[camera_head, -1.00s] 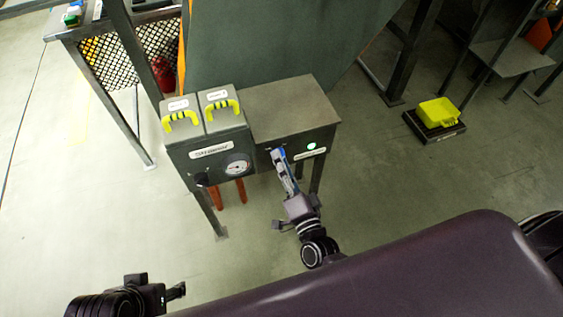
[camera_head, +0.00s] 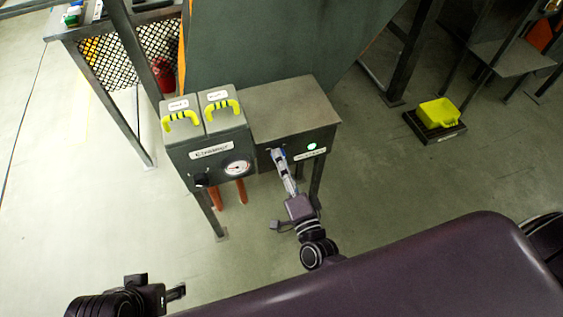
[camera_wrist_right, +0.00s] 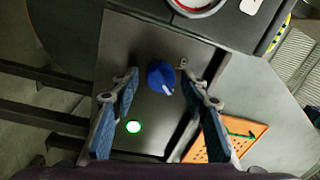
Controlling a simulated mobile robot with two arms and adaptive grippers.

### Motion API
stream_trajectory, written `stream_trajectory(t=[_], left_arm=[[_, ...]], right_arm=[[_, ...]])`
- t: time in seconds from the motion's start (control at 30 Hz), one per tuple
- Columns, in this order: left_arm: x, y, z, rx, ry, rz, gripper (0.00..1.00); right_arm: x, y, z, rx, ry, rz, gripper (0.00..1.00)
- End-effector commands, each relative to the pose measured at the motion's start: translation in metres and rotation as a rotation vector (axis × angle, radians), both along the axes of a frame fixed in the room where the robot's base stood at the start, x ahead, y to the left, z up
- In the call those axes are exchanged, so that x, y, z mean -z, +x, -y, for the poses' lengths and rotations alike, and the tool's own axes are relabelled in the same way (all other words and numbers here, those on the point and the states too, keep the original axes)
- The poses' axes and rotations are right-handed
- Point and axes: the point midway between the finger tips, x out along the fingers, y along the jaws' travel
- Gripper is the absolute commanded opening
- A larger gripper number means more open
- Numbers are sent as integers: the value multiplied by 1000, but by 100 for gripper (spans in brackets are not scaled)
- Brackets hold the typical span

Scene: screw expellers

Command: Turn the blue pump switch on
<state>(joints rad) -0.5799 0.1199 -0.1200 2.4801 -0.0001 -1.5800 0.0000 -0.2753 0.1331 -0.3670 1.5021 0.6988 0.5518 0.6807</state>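The blue pump switch (camera_wrist_right: 158,74) is a round knob with a white pointer mark on the grey front panel. In the right wrist view it shows between the two blue-padded fingers of my right gripper (camera_wrist_right: 160,74), with a gap on each side. The pointer mark faces the bottom and slightly right of that view. In the head view my right gripper (camera_head: 279,157) is at the front of the right-hand box and hides the switch. My left gripper (camera_head: 177,292) is low at the left, far from the panel; its fingers are unclear.
A lit green-white lamp (camera_head: 311,146) is on the panel beside the switch. A pressure gauge (camera_head: 238,168) and a black knob (camera_head: 201,181) are on the left-hand box, under two yellow handles. A yellow container (camera_head: 439,113) sits on a low black stand at right. Open floor lies around.

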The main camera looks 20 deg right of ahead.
Motion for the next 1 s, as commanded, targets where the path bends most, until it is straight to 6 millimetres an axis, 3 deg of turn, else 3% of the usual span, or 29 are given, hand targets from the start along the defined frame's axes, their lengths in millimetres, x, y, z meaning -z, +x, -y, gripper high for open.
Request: stream_trajectory(t=[0.37, 0.47, 0.8, 1.0], left_arm=[[0, 0, 0, 0, 0, 0, 47], [0, 0, 0, 0, 0, 0, 47], [0, 0, 0, 0, 0, 0, 47], [0, 0, 0, 0, 0, 0, 47]], right_arm=[[1, -6, 0, -1, -2, 0, 45], [2, -19, 1, -1, -2, -1, 45], [7, -90, 4, -1, -2, -3, 45], [8, -114, 5, 0, -2, 0, 45]])
